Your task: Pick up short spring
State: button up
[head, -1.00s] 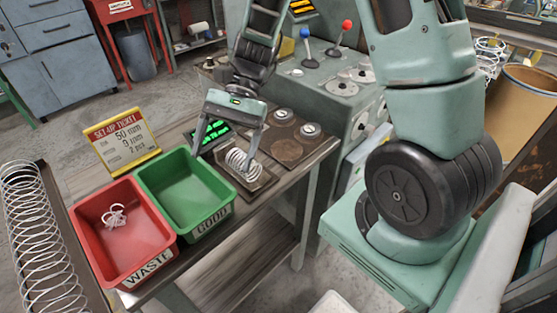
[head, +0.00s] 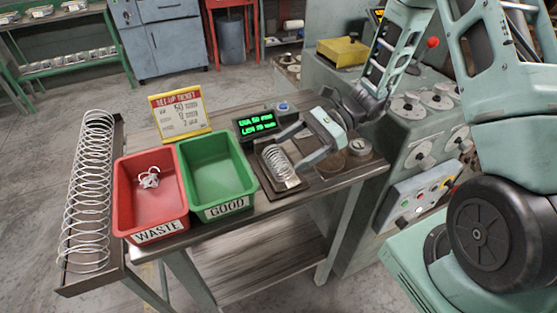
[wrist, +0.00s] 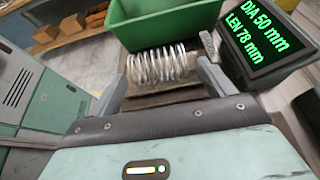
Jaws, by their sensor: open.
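A short silvery spring (head: 277,160) lies on a dark gauge plate (head: 262,180) on the bench, right of the green bin. It also shows in the wrist view (wrist: 157,66), lying between the two fingers. My gripper (head: 290,157) is open over the plate, with one finger on each side of the spring. In the wrist view my gripper (wrist: 160,78) has a gap between its left finger and the spring; whether the right finger touches it I cannot tell. A green-lit display (head: 255,124) behind the plate reads DIA 50 mm, LEN 78 mm in the wrist view.
The red WASTE bin (head: 126,195) holds a tangled white piece. The green GOOD bin (head: 196,150) looks empty. A yellow-framed ticket (head: 180,113) stands behind them. A long spring (head: 88,190) lies in a tray at left. The coiler machine (head: 400,165) stands right.

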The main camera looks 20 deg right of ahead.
aim_at(277, 161)
jog(key=p+x, duration=0.1)
jog(key=x, duration=0.4)
jog(key=shift+s+a+f, duration=0.1)
jog(key=shift+s, duration=0.05)
jog(key=c, duration=0.8)
jog(key=shift+c, duration=0.2)
notch_tip(277, 161, up, 10)
jog(key=shift+r, duration=0.1)
